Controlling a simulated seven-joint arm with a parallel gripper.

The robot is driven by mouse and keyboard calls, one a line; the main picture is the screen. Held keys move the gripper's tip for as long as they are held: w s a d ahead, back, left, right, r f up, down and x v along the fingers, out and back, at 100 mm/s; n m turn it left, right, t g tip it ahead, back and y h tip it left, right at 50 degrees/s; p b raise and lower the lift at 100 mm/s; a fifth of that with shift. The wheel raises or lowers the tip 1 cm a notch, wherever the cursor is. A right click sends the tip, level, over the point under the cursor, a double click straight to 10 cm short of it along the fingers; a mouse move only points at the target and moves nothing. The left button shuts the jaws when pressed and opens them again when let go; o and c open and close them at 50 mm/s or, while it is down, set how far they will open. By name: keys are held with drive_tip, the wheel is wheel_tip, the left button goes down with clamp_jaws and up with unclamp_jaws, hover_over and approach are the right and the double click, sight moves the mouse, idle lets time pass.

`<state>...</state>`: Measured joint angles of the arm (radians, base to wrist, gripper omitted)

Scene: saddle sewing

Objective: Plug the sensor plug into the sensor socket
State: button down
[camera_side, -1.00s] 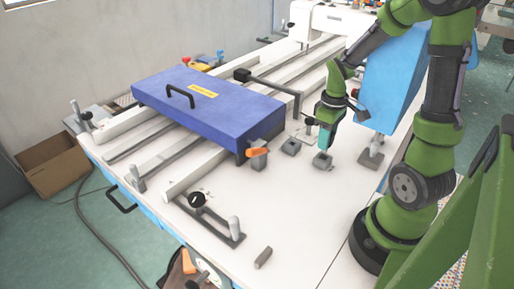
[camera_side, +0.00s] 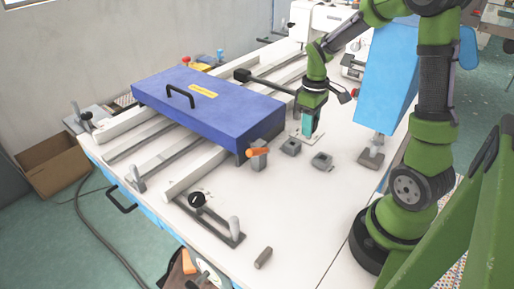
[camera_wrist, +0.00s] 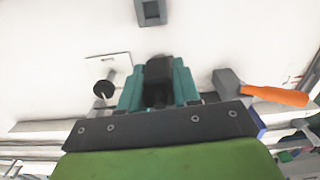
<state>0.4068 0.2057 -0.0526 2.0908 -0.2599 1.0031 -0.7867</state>
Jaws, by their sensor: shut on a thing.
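My gripper (camera_side: 309,128) has teal fingers and hangs above the white table, behind two grey blocks. In the wrist view my gripper (camera_wrist: 158,72) is shut on a black piece, which I take for the sensor plug (camera_wrist: 158,84). The plug cannot be made out in the side view. One grey block (camera_side: 291,147) and a second grey block (camera_side: 322,160) stand apart from the gripper. A hollow grey block (camera_wrist: 150,11) shows at the top of the wrist view. I cannot tell which part is the sensor socket. A thin outlined plate (camera_wrist: 103,62) lies beside a dark round piece (camera_wrist: 103,89).
A clamp with an orange handle (camera_side: 258,153) stands left of the grey blocks and also shows in the wrist view (camera_wrist: 275,95). A blue lidded box (camera_side: 210,105) lies on white rails. A tall light-blue panel (camera_side: 388,80) rises at right.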

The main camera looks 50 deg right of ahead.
drive_tip(key=shift+m, duration=0.3)
drive_tip(key=w, duration=0.1)
drive_tip(key=w+r, duration=0.1)
drive_tip(key=w, duration=0.3)
drive_tip(key=shift+w+r, duration=0.1)
drive_tip(key=shift+r, duration=0.15)
drive_tip(key=shift+f, duration=0.1)
drive_tip(key=shift+f, duration=2.45)
drive_tip(key=shift+f, duration=1.65)
drive_tip(key=c, duration=0.7)
unclamp_jaws()
drive_tip(key=shift+d, duration=0.1)
drive_tip(key=shift+c, duration=0.2)
